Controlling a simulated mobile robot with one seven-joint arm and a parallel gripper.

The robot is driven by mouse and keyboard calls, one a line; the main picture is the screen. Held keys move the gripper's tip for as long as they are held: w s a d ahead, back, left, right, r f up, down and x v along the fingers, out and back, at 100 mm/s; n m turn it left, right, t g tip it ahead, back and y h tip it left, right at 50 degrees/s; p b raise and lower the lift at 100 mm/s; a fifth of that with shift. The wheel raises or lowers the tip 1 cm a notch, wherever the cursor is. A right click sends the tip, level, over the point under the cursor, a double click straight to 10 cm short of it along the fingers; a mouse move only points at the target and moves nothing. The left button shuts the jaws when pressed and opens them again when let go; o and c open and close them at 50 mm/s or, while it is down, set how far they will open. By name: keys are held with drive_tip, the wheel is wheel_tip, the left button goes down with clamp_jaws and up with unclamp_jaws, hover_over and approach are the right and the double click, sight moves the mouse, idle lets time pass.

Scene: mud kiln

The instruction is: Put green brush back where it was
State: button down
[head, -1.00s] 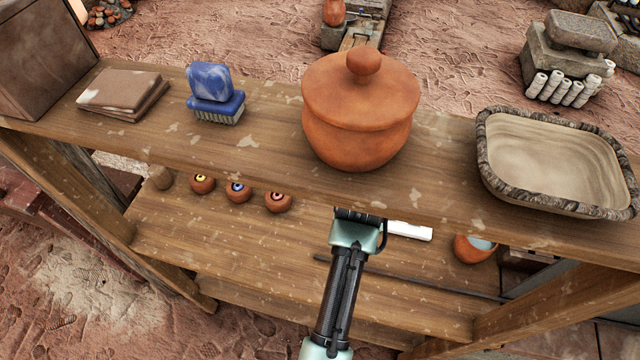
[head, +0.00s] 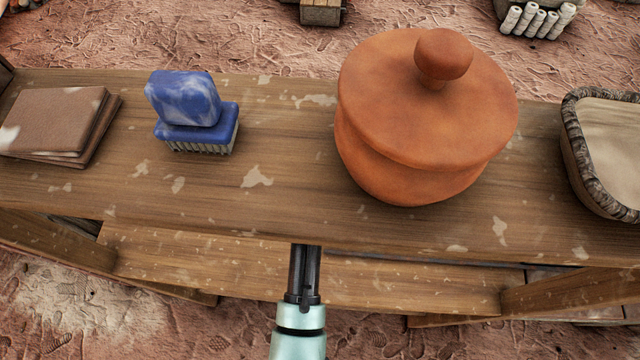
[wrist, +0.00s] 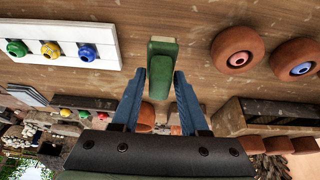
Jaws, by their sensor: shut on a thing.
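The green brush (wrist: 161,62) shows in the wrist view as a long green block with a pale end, between the fingers of my gripper (wrist: 158,76). My gripper is shut on it. In the head view, my gripper and the green brush are hidden beneath the upper shelf board (head: 280,215); only part of my arm shows below its front edge. In the wrist view, the brush is close to a wooden surface (wrist: 185,30); I cannot tell whether it touches it.
A blue brush (head: 190,112), brown slabs (head: 55,120), a lidded clay pot (head: 420,120) and a basin (head: 580,150) stand on the upper board. Round clay pieces (wrist: 237,50) and a white panel (wrist: 60,25) with coloured round pieces flank my gripper.

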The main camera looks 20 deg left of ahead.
drive_tip(key=shift+f, duration=1.65)
drive_tip(key=shift+f, duration=0.15)
drive_tip(key=shift+c, duration=2.1)
unclamp_jaws()
drive_tip(key=shift+r, duration=0.25)
drive_tip(key=v, duration=1.1)
drive_tip(key=shift+r+p, duration=0.4)
drive_tip(key=shift+s, duration=0.15)
